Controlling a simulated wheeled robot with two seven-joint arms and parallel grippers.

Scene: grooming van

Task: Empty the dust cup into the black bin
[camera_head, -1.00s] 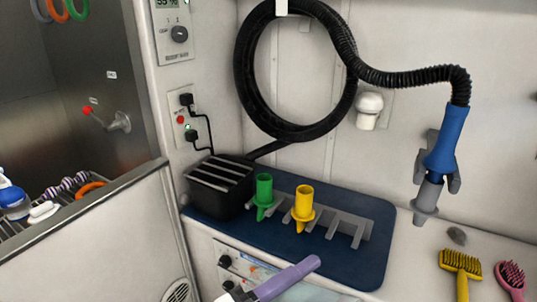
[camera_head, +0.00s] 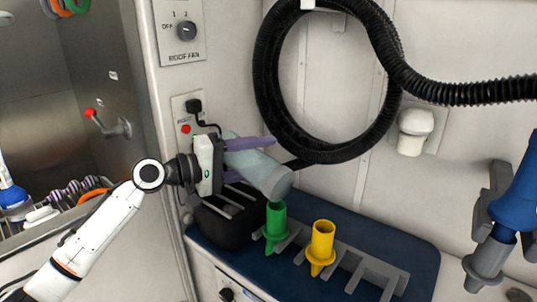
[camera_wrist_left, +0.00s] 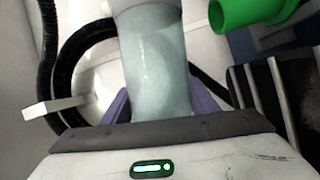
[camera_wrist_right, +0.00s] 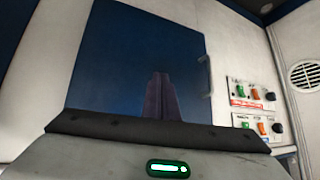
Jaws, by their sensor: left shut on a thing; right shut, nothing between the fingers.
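My left gripper (camera_head: 255,158) is shut on a pale translucent cylinder, which I take to be the dust cup (camera_head: 264,175). It holds the cup tilted in the air, its far end pointing down and right, in front of the wall and over the black slatted box (camera_head: 226,225) and green nozzle (camera_head: 276,222) as seen from the head. The cup fills the middle of the left wrist view (camera_wrist_left: 155,65); its contents cannot be told. My right gripper (camera_wrist_right: 158,95) is shut and empty, facing a dark blue panel.
A yellow nozzle (camera_head: 321,245) stands in the grey rack (camera_head: 362,268) on a blue mat (camera_head: 415,250). A coiled black hose (camera_head: 270,85) hangs on the wall, with a blue handle (camera_head: 518,200) at right. A steel tub (camera_head: 40,100) is at left. Control panels (camera_wrist_right: 252,108) show in the right wrist view.

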